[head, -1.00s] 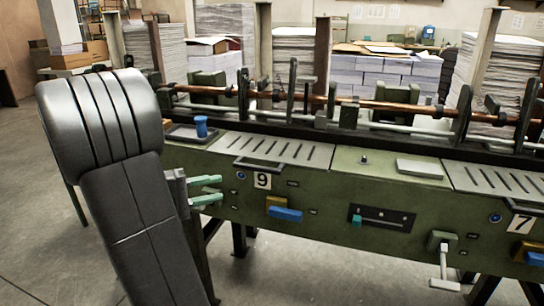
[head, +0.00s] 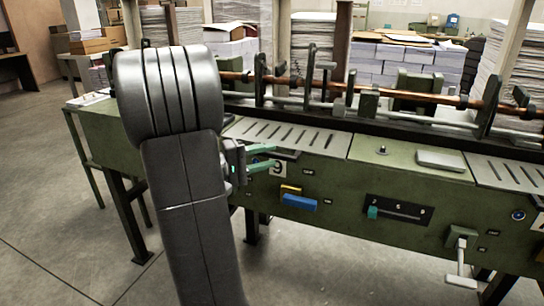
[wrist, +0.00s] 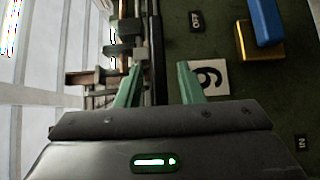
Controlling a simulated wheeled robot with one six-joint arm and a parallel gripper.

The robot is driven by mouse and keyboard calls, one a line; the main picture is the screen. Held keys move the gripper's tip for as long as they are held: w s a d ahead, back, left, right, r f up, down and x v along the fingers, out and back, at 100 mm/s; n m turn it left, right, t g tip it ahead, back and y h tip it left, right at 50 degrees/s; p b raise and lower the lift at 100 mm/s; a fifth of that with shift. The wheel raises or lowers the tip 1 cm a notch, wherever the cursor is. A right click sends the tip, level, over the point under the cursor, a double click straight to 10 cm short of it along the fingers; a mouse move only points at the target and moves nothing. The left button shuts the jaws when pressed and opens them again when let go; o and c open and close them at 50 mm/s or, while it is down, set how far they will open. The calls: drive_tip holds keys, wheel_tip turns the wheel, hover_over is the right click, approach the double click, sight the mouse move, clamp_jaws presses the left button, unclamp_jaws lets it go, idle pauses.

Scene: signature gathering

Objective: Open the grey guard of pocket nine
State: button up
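The grey guard (head: 285,133) of pocket nine is a slotted plate lying flat on top of the green machine, above the number 9 plate (head: 279,170). The number plate also shows, turned, in the wrist view (wrist: 208,77). My gripper (head: 273,156) has pale green fingers and is open at the guard's front edge, just beside the number plate. In the wrist view my gripper (wrist: 158,68) has its fingers apart on either side of the machine's upper front edge. The guard's front handle is hidden by my gripper in the head view. I cannot tell whether the fingers touch it.
A blue handle (head: 300,202) and a yellow block (head: 291,190) stick out below the number plate. A slider panel (head: 398,212) and a grey lever (head: 461,262) are further right. A copper-coloured rod (head: 440,97) runs behind the guard. Open floor lies front left.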

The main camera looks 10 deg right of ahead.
drive_tip(key=shift+w+d, duration=0.2)
drive_tip(key=shift+d, duration=0.85)
drive_tip(key=shift+c, duration=0.4)
clamp_jaws()
